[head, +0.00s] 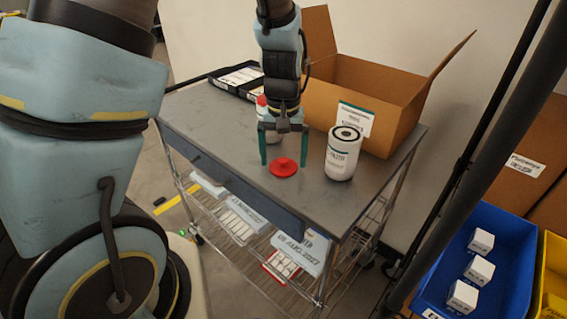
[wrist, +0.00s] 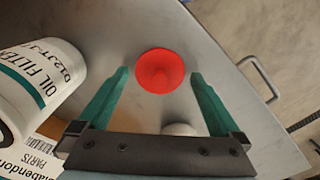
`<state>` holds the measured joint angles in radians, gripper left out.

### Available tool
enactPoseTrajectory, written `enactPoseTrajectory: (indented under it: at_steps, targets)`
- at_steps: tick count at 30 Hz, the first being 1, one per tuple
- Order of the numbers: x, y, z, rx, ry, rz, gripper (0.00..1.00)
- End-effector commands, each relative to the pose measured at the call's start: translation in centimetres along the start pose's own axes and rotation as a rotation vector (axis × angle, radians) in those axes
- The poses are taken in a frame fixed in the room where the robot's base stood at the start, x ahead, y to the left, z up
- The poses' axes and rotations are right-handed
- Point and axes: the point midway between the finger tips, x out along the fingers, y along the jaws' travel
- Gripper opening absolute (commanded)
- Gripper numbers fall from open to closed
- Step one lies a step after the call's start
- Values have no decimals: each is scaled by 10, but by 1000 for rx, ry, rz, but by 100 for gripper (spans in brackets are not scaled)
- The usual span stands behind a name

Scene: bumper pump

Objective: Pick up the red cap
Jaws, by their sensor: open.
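The red cap (head: 284,167) lies on the grey cart top, a round flat disc with a raised middle. In the wrist view the red cap (wrist: 160,71) sits just beyond and between the green fingertips. My gripper (head: 284,163) is open and empty, pointing down over the cap, with one green finger on each side. The wrist view shows the same open gripper (wrist: 158,74), its fingers spread wider than the cap. I cannot tell the exact height of the fingertips above the cart top.
A white oil filter (head: 343,154) stands close right of my gripper. A white bottle with a red top (head: 262,104) is behind it, partly hidden. An open cardboard box (head: 375,78) and a black tray (head: 236,80) stand at the back. The cart top (head: 215,125) is clear at front left.

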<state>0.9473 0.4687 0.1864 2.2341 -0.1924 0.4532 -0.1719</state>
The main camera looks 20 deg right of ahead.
Motion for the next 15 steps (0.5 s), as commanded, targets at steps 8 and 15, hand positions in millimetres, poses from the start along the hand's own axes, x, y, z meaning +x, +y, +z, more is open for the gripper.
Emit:
enactPoseTrajectory:
  at_steps: [8, 15]
  targets:
    - [6, 0, 0, 0, 1, 0, 100]
    - [6, 0, 0, 0, 1, 0, 78]
